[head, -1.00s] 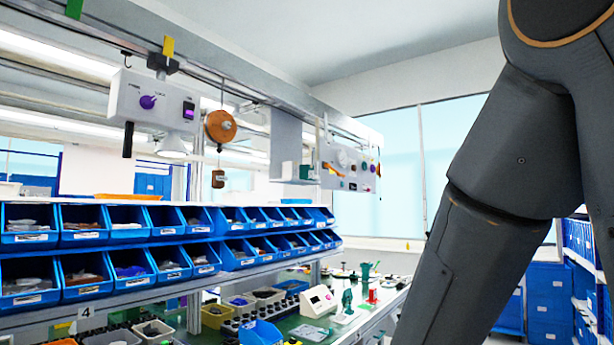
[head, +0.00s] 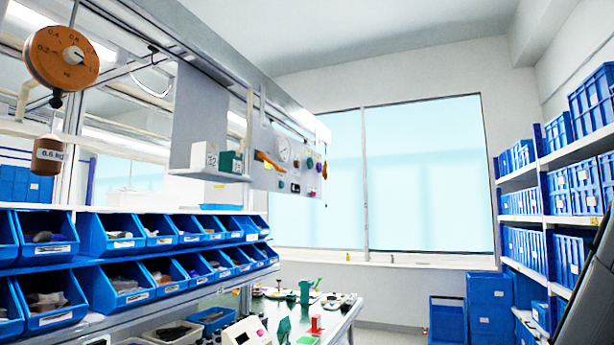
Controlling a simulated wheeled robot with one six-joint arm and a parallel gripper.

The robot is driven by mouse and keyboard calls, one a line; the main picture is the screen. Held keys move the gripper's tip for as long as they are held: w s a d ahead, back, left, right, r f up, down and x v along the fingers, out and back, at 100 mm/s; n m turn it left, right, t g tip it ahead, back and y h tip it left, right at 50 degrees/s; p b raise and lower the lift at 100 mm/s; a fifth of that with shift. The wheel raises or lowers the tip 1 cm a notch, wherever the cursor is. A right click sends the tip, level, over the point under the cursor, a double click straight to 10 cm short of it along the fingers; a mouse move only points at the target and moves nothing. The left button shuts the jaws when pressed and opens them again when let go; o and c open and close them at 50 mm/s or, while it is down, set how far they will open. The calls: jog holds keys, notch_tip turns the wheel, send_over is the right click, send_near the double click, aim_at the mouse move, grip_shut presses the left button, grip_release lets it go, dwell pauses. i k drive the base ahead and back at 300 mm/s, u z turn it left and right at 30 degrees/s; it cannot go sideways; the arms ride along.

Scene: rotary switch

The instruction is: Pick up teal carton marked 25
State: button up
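A small teal carton (head: 231,162) stands on a grey shelf of the hanging panel, left of centre in the head view. Its front bears a light mark that is too small to read surely. A white carton (head: 204,157) with a dark number stands directly to its left. My gripper is not in view; only a dark part of my arm shows at the lower right edge, well apart from the carton.
Two rows of blue bins (head: 125,237) run below the shelf. An orange dial scale (head: 62,58) with a hanging weight (head: 47,155) is at the upper left. Blue crates (head: 556,190) fill the right shelving.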

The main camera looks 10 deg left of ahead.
aim_at(229, 162)
jog(key=z, duration=0.1)
jog(key=i, duration=1.5)
jog(key=u, duration=0.25)
